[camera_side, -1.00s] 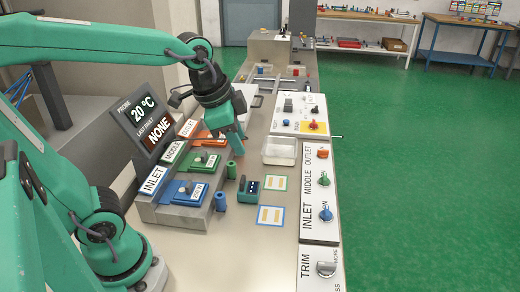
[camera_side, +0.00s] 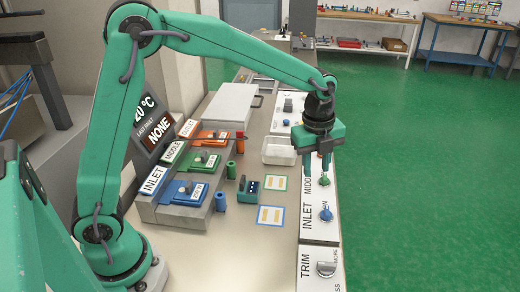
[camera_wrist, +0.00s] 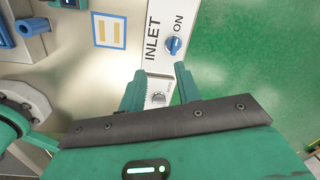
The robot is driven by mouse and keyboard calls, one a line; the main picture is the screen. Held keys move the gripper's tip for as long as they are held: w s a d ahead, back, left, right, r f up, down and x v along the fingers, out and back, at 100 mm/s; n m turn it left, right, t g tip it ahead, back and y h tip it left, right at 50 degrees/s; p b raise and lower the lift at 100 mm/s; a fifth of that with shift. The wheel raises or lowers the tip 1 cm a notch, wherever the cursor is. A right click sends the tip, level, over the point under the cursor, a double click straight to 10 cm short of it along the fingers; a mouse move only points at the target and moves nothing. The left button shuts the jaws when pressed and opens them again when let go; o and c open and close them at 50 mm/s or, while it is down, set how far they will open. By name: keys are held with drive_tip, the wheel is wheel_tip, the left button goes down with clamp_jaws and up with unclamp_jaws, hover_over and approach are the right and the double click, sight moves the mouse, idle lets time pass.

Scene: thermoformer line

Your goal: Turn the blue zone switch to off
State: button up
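The blue zone switch (camera_side: 326,214) is a round knob on the white INLET panel (camera_side: 311,228) at the right edge of the bench. It also shows in the wrist view (camera_wrist: 173,46), beside the word ON and beyond my fingertips. My gripper (camera_side: 316,174) hangs above the switch panels, over the MIDDLE area, with its fingers pointing down. Its two fingers are apart and nothing is between them. It does not touch the blue switch. The gripper hides the orange OUTLET switch in the side view.
The green MIDDLE switch (camera_side: 324,181) sits just by my fingertips in the side view. The TRIM knob (camera_side: 326,269) is nearer the camera. A clear tray (camera_side: 279,152), blue and green cylinders and a small teal block (camera_side: 248,188) stand left of the panels.

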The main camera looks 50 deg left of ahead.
sight(327, 210)
drive_tip(key=w+d+f+m, duration=0.1)
drive_tip(key=f, duration=0.1)
drive_tip(key=w+d+f+m, duration=0.1)
drive_tip(key=f+m, duration=0.1)
drive_tip(key=w+d+f+m+g, duration=0.1)
drive_tip(key=f, duration=0.1)
drive_tip(key=shift+w+d+m, duration=0.1)
drive_tip(key=shift+w+m, duration=0.05)
drive_tip(key=shift+m, duration=0.25)
drive_tip(key=shift+f, duration=0.1)
drive_tip(key=shift+f, duration=0.1)
drive_tip(key=shift+f, duration=3.75)
clamp_jaws()
